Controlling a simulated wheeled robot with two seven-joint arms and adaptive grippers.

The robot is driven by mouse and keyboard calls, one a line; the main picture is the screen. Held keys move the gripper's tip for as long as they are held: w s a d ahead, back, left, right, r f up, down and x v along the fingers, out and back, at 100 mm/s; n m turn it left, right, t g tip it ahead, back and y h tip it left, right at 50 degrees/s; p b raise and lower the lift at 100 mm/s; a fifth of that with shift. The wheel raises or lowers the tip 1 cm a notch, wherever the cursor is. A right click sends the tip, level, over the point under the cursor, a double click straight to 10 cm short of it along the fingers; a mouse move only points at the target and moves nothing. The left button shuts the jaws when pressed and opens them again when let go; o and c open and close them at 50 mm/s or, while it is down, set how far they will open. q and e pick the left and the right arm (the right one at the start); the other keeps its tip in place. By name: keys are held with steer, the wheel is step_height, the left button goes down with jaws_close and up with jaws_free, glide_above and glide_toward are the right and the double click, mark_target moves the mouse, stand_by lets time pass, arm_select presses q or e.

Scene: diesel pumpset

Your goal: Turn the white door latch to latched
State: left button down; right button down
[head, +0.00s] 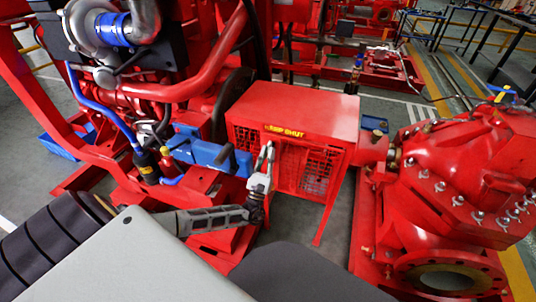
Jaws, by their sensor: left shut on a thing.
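A red guard box (302,104) stands at the centre, with a yellow label (284,131) on its front that seems to read "KEEP SHUT". Its front has mesh door panels (315,178). My left gripper (268,150) is up against the door front, just below the label. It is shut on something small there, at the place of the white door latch. The fingers hide most of the latch, so its angle cannot be told. My right gripper is not in view.
A red engine with blue hoses stands to the left, and a blue part (208,153) sits close beside my left gripper. A red pump casing (450,165) with bolts is close on the right. Grey floor (288,219) shows below the box.

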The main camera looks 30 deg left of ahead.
arm_select(q)
steer(key=c, duration=1.5)
jaws_free()
steer(key=shift+v, duration=5.95)
steer(key=shift+n, duration=0.3)
